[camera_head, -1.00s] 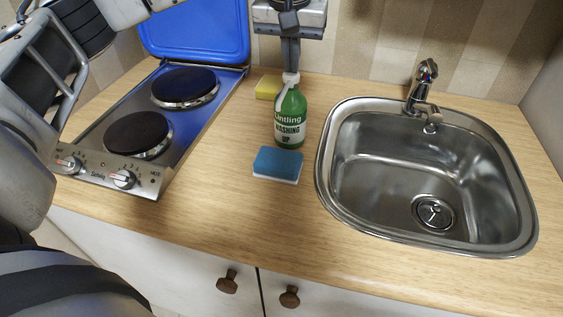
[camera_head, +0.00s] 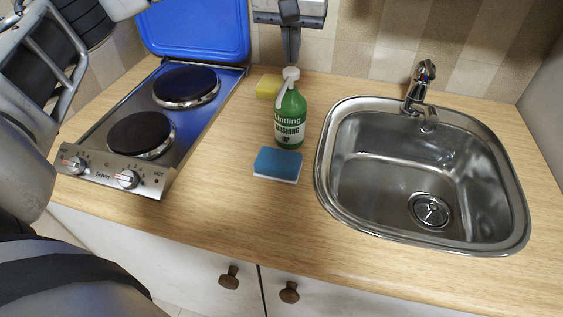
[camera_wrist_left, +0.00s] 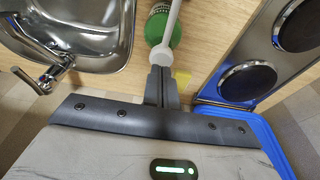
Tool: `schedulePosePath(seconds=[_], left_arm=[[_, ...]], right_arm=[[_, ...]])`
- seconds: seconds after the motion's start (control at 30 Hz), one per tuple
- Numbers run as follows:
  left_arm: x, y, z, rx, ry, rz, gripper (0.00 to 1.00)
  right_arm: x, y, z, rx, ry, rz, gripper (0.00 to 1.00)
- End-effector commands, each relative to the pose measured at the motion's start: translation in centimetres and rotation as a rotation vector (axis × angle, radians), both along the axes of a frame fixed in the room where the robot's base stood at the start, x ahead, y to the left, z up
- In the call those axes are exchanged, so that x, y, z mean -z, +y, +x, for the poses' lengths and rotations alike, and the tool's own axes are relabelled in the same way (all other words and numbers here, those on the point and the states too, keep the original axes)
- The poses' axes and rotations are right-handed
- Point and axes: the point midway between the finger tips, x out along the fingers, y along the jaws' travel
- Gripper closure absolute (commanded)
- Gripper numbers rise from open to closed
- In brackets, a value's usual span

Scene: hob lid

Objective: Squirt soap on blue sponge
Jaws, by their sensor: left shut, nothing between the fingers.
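The green soap bottle (camera_head: 289,118) with a white pump top (camera_head: 290,75) stands upright on the counter between the hob and the sink. The blue sponge (camera_head: 278,163), with a white underside, lies flat just in front of it. My left gripper (camera_head: 291,58) is shut and empty, with its fingertips directly above or just behind the pump top. In the left wrist view the shut fingers (camera_wrist_left: 162,80) are beside the pump head, and the green bottle (camera_wrist_left: 160,25) shows beyond it. Whether they touch the pump is unclear. My right gripper is not in view.
A yellow sponge (camera_head: 268,87) lies behind the bottle to the left. The hob (camera_head: 112,178) with its raised blue lid (camera_head: 197,32) is at left. The steel sink (camera_head: 325,190) and tap (camera_head: 420,88) are at right. The counter in front of the blue sponge is clear.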

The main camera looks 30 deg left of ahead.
Motion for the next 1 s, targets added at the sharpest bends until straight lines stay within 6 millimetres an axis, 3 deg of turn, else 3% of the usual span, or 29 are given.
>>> schedulePosePath(seconds=[0.17,0.57,0.77,1.0], left_arm=[[-0.6,0.0,0.0,0.0,-0.001,0.0,1.0],[-4.4,0.0,0.0,0.0,-0.001,-0.001,1.0],[-5.9,0.0,0.0,0.0,-0.001,-0.001,1.0],[-6.0,0.0,0.0,0.001,0.0,0.0,1.0]], right_arm=[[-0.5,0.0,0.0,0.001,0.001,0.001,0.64],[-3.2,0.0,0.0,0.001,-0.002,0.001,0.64],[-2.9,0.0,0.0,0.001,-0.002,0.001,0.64],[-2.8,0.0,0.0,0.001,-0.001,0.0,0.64]])
